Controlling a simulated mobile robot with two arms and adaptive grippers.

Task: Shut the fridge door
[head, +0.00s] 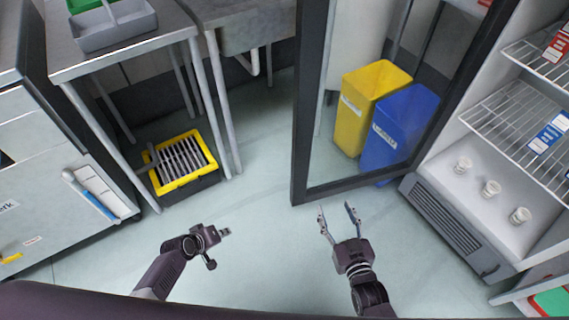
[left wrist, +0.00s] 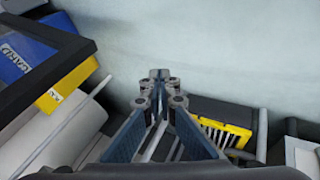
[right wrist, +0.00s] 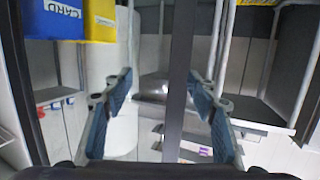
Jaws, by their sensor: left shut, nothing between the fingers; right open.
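The fridge door (head: 302,120) is a glass door in a dark frame, standing wide open to the left of the fridge (head: 450,215). My right gripper (head: 338,210) is open and empty, close to the door's lower free-edge corner. In the right wrist view, the door's dark upright frame (right wrist: 181,70) shows between the open fingers (right wrist: 165,85); I cannot tell how far off it is. My left gripper (head: 227,232) is shut and empty, left of the door and apart from it. Its closed fingertips (left wrist: 159,75) show in the left wrist view, with the door frame (left wrist: 60,85) at left.
A yellow bin (head: 365,95) and a blue bin (head: 405,125) show through the door glass. Several small cups (head: 491,188) stand inside the fridge below wire shelves (head: 500,115). A yellow-rimmed bucket (head: 165,187) sits under the table at left. The floor (head: 255,170) between is clear.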

